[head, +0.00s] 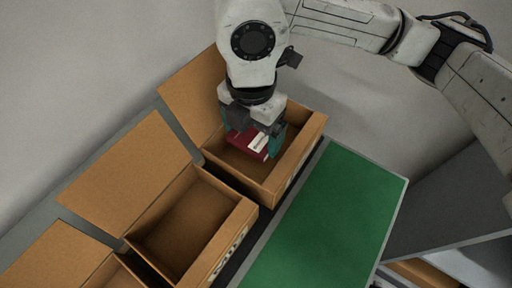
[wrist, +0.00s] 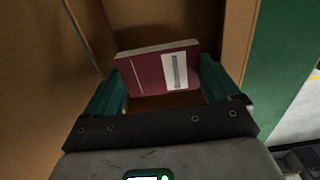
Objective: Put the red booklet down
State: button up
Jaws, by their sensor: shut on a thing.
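The red booklet (head: 249,143) is dark red with a white label, and it shows in the head view inside the mouth of the far cardboard box (head: 303,150). My gripper (head: 254,137) points down into this box and is shut on the booklet. In the wrist view the booklet (wrist: 150,72) stands between the two green fingers of my gripper (wrist: 163,88), its pale page edge on top. The box's brown floor and walls show around it. I cannot tell whether the booklet touches the box floor.
An open, empty cardboard box (head: 190,222) stands nearer, its flap folded out to the left. Part of another open box (head: 70,258) shows at the bottom left. A bare green surface (head: 335,210) lies right of the boxes.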

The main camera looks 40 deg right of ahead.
aim_at(253, 159)
jog(key=shift+f, duration=3.3)
jog(key=shift+a, duration=0.1)
jog(key=shift+f, duration=0.15)
jog(key=o, duration=0.8)
notch_tip(253, 159, up, 12)
jog(key=shift+r, duration=0.2)
